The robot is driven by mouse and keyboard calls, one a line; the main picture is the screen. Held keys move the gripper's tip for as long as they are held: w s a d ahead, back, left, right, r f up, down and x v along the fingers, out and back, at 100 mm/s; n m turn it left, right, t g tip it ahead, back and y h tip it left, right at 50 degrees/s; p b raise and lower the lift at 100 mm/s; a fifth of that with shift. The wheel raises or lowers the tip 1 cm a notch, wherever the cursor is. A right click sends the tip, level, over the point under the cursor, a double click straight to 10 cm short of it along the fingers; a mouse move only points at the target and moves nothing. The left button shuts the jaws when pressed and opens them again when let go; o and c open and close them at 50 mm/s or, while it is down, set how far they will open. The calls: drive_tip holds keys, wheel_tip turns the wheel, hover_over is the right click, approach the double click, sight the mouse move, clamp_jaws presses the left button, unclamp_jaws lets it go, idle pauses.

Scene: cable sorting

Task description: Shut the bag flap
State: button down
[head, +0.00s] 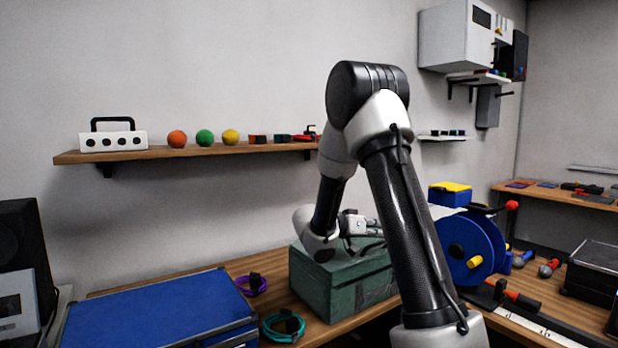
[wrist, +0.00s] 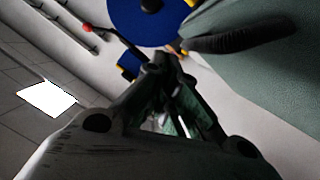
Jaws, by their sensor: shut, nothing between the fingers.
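The green bag (head: 340,292) stands on the wooden bench in the middle of the head view. Its top looks flat and covered by the flap (head: 322,262), but my arm hides the far right part, so I cannot tell if it is fully down. My gripper (head: 376,246) is low over the bag's top, partly hidden behind my arm. In the wrist view my gripper (wrist: 168,62) is shut and empty. A green surface of the bag (wrist: 245,75) with a dark strap (wrist: 240,36) lies to its right.
A blue cable reel (head: 472,250) stands right of the bag and also shows in the wrist view (wrist: 143,20). A blue-topped case (head: 150,315), a purple coil (head: 252,285) and a teal coil (head: 284,326) lie left. A wall shelf (head: 220,150) hangs behind.

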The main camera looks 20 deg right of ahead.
drive_tip(key=shift+s+f, duration=0.2)
drive_tip(key=shift+f, duration=0.3)
drive_tip(key=shift+s+f, duration=0.15)
drive_tip(key=shift+f, duration=0.35)
